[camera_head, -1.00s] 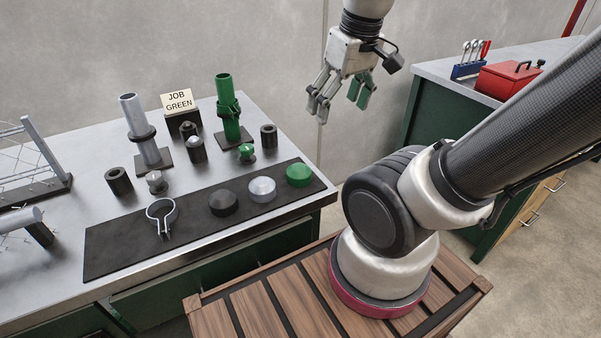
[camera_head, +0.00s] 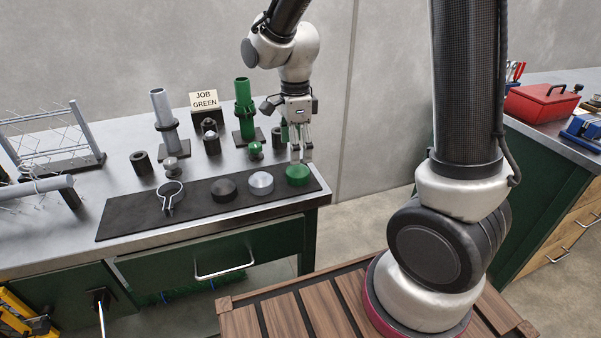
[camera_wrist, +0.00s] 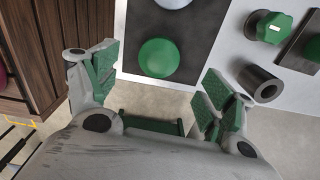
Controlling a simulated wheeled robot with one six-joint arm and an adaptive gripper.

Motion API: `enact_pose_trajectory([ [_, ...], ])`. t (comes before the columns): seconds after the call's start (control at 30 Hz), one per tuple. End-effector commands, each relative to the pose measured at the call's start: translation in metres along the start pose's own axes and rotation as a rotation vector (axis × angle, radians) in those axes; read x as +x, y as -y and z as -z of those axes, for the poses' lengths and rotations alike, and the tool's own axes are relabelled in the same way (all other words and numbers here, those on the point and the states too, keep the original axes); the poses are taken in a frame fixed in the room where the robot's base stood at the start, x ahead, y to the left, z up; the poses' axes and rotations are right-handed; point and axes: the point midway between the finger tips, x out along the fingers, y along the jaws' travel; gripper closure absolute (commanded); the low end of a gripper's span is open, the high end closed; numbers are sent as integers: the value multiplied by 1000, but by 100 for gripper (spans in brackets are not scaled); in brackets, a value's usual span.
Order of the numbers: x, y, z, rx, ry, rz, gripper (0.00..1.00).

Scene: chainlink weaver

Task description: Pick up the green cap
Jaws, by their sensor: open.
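The green cap (camera_head: 298,174) is a round disc at the right end of the black mat (camera_head: 125,222) on the workbench. In the wrist view the green cap (camera_wrist: 159,58) lies ahead of my fingers, roughly centred between them. My gripper (camera_head: 300,150) hangs just above and behind the cap in the head view, pointing down. In the wrist view my gripper (camera_wrist: 155,85) is open and empty, its green-padded fingers wide apart. The fingers look apart from the cap.
A silver cap (camera_head: 260,183) and a dark cap (camera_head: 223,189) sit left of the green one, then a ring clamp (camera_head: 171,197). Behind stand a green post (camera_head: 244,108), a grey post (camera_head: 163,115), small knobs and a JOB GREEN sign (camera_head: 204,99). The bench's right edge is close.

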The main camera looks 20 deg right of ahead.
Motion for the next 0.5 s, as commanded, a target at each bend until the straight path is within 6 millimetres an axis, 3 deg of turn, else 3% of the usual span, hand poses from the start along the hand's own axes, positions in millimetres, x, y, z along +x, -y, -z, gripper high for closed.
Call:
enact_pose_trajectory([
  [0.5,70,-1,-3,3,-2,-4,18],
])
